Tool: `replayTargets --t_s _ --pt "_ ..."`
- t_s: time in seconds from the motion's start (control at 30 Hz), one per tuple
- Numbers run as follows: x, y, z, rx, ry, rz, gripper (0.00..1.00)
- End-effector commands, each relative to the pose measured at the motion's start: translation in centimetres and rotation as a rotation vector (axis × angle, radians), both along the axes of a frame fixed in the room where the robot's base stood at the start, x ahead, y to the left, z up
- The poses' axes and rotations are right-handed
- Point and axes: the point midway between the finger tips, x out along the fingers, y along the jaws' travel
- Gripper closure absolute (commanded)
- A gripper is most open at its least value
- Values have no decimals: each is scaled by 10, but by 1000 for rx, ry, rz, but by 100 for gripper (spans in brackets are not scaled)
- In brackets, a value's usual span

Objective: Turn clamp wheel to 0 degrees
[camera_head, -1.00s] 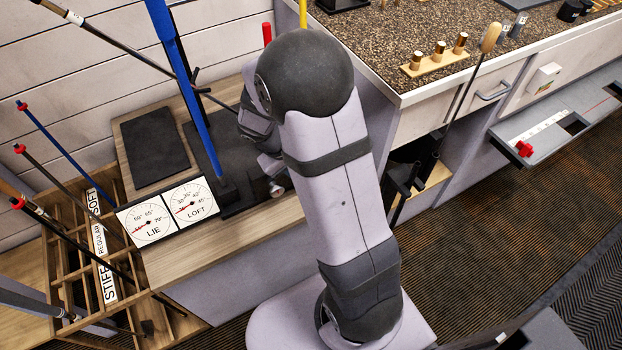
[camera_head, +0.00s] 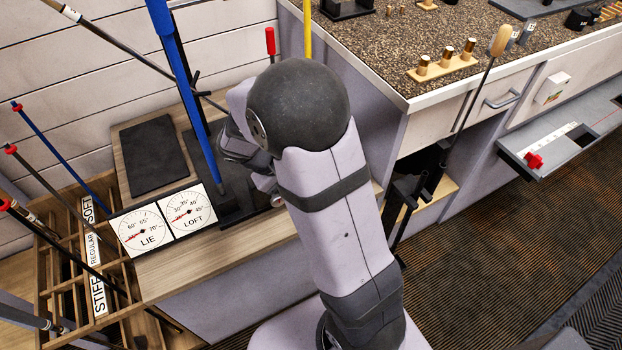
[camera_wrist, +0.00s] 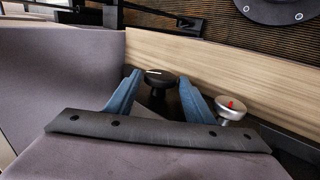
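In the wrist view, a round black wheel (camera_wrist: 160,78) with a white mark on its top stands between the two blue fingers of my gripper (camera_wrist: 159,80). The fingers are spread apart, one on each side of it, with a narrow gap showing on the left; contact on the right is unclear. A silver knob (camera_wrist: 231,108) with a red mark sits to the right, outside the fingers. The frames do not label which is the clamp wheel. In the head view my arm hides the gripper and the black wheel; a small silver knob (camera_head: 277,200) shows beside the arm.
The LIE dial (camera_head: 144,230) and LOFT dial (camera_head: 188,210) stand left of my arm on the wooden bench (camera_head: 190,262). A blue shaft (camera_head: 190,100) rises close to the wrist. A divided wooden rack (camera_head: 125,322) holds several shafts. A speckled counter (camera_head: 380,50) is at right.

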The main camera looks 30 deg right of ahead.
Motion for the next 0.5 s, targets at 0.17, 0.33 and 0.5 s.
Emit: replayTargets --t_s 0.17,0.33,0.5 --pt "0 0 0 1 0 0 42" --pt "0 0 0 1 1 1 42" --pt "1 6 9 0 -2 3 42"
